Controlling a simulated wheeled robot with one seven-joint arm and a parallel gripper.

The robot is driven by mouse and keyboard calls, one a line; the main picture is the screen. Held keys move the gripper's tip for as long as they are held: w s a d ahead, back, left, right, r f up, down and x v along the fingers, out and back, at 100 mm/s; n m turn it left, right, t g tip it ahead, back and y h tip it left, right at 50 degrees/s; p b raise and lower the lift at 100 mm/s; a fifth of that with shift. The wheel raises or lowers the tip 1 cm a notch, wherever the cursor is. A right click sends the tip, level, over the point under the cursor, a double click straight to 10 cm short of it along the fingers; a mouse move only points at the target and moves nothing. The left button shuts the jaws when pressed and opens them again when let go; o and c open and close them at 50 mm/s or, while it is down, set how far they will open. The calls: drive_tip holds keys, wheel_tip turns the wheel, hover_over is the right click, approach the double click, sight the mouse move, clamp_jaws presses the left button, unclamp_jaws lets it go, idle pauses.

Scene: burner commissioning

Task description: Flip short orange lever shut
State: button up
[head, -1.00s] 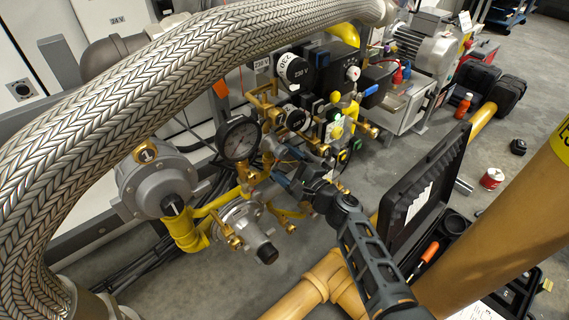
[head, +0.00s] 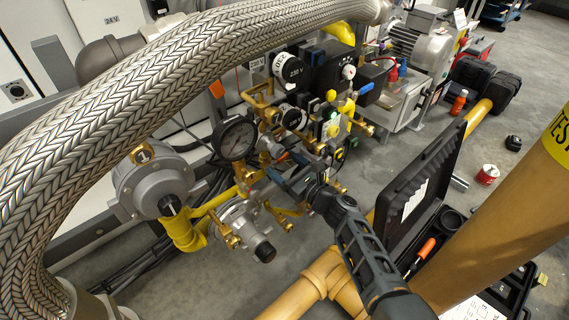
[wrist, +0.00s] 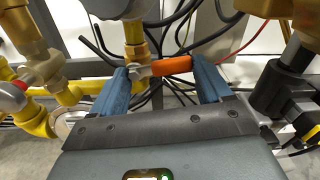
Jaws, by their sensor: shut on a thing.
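The short orange lever (wrist: 172,66) shows in the wrist view, lying roughly level across the picture. Its metal pivot end (wrist: 138,71) is at a brass valve fitting (wrist: 136,45) on a vertical pipe. My gripper (wrist: 161,69) has its two blue fingers on either side of the lever, one near the pivot end and one at the free tip, and is shut on it. In the head view my gripper (head: 284,172) reaches in among the brass fittings below the pressure gauge (head: 234,138). The lever is mostly hidden there.
A braided metal hose (head: 130,100) arches over the left side. A grey regulator (head: 152,183) and yellow pipes crowd my gripper. An open black case (head: 422,185) stands right of my arm, beside a thick tan pipe (head: 520,205). In the wrist view black cables hang behind the lever.

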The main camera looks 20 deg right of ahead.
drive_tip(key=shift+f+m, duration=0.25)
drive_tip(key=shift+m, duration=0.55)
drive_tip(key=shift+f, duration=0.1)
drive_tip(key=o, duration=0.9)
drive_tip(key=shift+s, duration=0.1)
drive_tip(key=shift+o, duration=0.5)
drive_tip(key=shift+d+f, duration=0.1)
drive_tip(key=shift+d, duration=0.05)
